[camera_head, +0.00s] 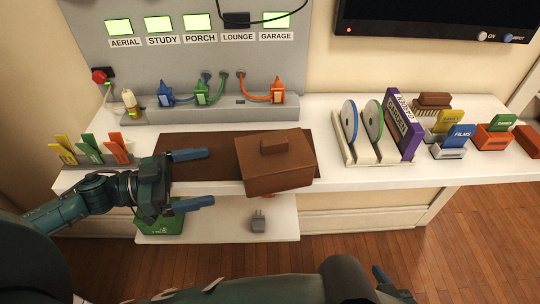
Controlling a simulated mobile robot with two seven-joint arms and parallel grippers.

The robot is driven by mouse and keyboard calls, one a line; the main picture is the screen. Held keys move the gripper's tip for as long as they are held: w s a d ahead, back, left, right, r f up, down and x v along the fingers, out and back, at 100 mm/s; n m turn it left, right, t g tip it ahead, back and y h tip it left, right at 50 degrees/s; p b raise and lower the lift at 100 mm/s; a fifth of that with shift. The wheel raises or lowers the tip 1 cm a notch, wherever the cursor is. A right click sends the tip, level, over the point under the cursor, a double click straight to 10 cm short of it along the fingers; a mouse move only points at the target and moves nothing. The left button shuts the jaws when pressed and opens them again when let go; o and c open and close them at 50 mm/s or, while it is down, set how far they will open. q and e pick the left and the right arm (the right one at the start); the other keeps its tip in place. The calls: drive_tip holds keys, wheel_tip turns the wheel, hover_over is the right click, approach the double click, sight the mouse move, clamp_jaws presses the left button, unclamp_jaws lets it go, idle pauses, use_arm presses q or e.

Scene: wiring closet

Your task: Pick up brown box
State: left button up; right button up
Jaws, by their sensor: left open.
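The brown box (276,172) with a small raised handle on its lid sits at the front of the white counter, turned at an angle. It lies partly over a dark brown mat (210,160), and its front reaches the counter's edge. My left gripper (203,179) is open, with its two blue fingers pointing right toward the box's left side. A gap lies between the fingertips and the box, and nothing is between the fingers. A blue tip that looks like part of my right gripper (381,275) shows at the bottom right; its jaw state is unclear.
A disc rack (376,155) with a purple "Garden" case (403,127) stands to the right of the box. Coloured plugs (202,92) line the panel behind. Card holders stand at both ends. A lower shelf holds a green bin (160,224) and a grey plug (258,221).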

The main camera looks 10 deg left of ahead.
sight(261, 162)
use_arm(q)
drive_tip(key=x, duration=0.7)
drive_tip(key=shift+d+r, duration=0.15)
drive_tip(key=shift+d, duration=0.1)
drive_tip(key=x, duration=0.1)
drive_tip(key=p+x, duration=0.1)
drive_tip(key=x, duration=0.2)
drive_tip(key=shift+w+d+r, duration=0.15)
drive_tip(key=shift+d+r, duration=0.2)
drive_tip(key=shift+w+d, duration=0.15)
drive_tip(key=shift+d, duration=0.15)
drive_tip(key=shift+f, duration=0.1)
drive_tip(key=c, duration=0.7)
